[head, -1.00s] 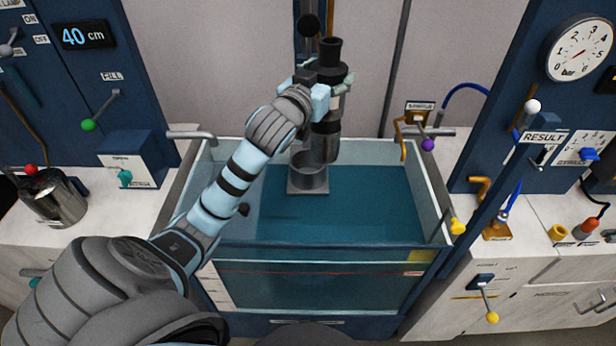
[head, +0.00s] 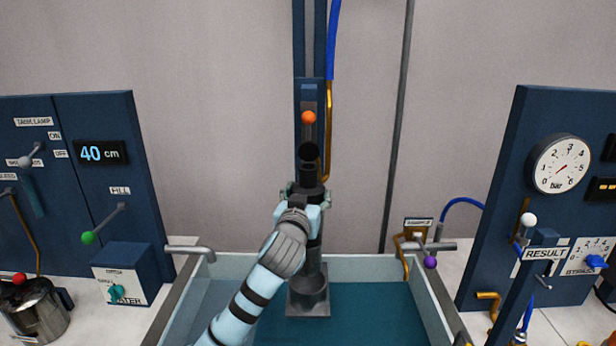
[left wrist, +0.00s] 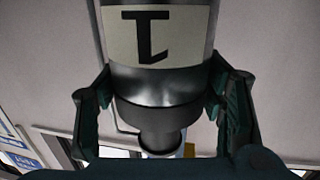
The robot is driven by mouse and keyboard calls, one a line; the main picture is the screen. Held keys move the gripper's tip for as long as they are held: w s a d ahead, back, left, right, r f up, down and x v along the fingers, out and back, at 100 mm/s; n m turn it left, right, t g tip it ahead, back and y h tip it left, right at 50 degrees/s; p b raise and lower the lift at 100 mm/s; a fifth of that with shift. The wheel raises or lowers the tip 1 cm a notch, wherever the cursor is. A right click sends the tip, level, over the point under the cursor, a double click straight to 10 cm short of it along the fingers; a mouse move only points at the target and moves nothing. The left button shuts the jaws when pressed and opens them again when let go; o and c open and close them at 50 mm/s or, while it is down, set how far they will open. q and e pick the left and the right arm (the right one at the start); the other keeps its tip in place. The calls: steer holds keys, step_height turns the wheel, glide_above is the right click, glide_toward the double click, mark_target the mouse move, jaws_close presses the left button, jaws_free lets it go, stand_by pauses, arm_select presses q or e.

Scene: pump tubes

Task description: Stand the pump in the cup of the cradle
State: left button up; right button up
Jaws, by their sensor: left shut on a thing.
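The pump (head: 314,248) is a dark grey cylinder with a black open top, held about upright above the tank. My left gripper (head: 309,192) is shut around its upper part. In the left wrist view the pump (left wrist: 165,85) fills the middle, with a pale label and a narrower neck, between the two dark green fingers. The cradle's cup (head: 309,300) is a grey ring on a square plate in the tank. The pump's lower end lines up with the cup in the head view; I cannot tell whether it is inside. My right gripper is not in view.
The glass tank (head: 435,300) holds blue-green water around the cradle. A blue column with an orange knob (head: 308,117) and a blue hose (head: 332,45) stands behind the pump. A metal tap (head: 190,250) reaches over the tank's left rim, and a brass pipe (head: 405,262) hangs at its right rim.

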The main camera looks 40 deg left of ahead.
arm_select(q)
step_height(320, 180, down, 10)
steer(key=b, duration=0.1)
steer(key=shift+f, duration=0.15)
steer(key=o, duration=1.5)
steer(key=shift+s+f, duration=0.1)
steer(key=shift+f, duration=0.1)
steer(key=o, duration=0.4)
steer(key=shift+d, duration=0.1)
steer(key=shift+o, duration=0.3)
steer(key=shift+s+d+r, duration=0.1)
steer(key=shift+r, duration=0.05)
steer(key=v, duration=1.2)
steer(key=shift+b, duration=0.35)
